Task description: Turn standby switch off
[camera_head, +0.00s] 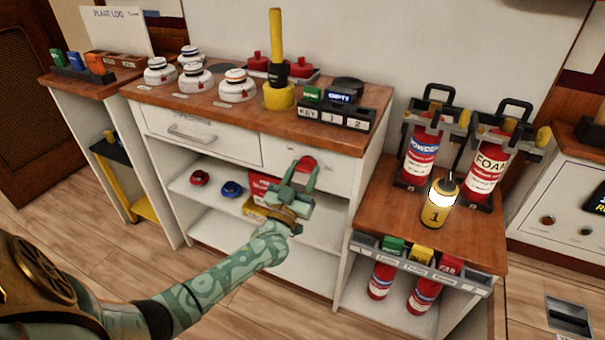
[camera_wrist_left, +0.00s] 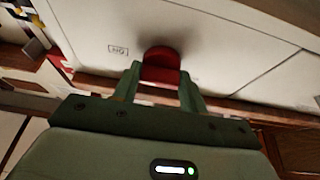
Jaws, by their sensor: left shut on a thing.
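A red rounded knob (camera_head: 307,163) sits on the white front of the cabinet, at the right-hand panel below the wooden top. My left gripper (camera_head: 303,176) reaches up to it from below, with a finger on either side. In the left wrist view the red knob (camera_wrist_left: 161,66) lies between the two green fingers (camera_wrist_left: 160,85), which are shut on it. A small printed label (camera_wrist_left: 118,49) is on the white panel beside it, too small to read surely. I cannot tell from the frames whether this knob is the standby switch. My right gripper is not in view.
The cabinet top (camera_head: 215,110) holds white domed items, a yellow post (camera_head: 278,60) and a labelled block rack (camera_head: 333,112). Open shelves below hold red and blue items. Extinguishers and a yellow lantern (camera_head: 435,215) stand on the lower table at right. Wooden floor is clear at front.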

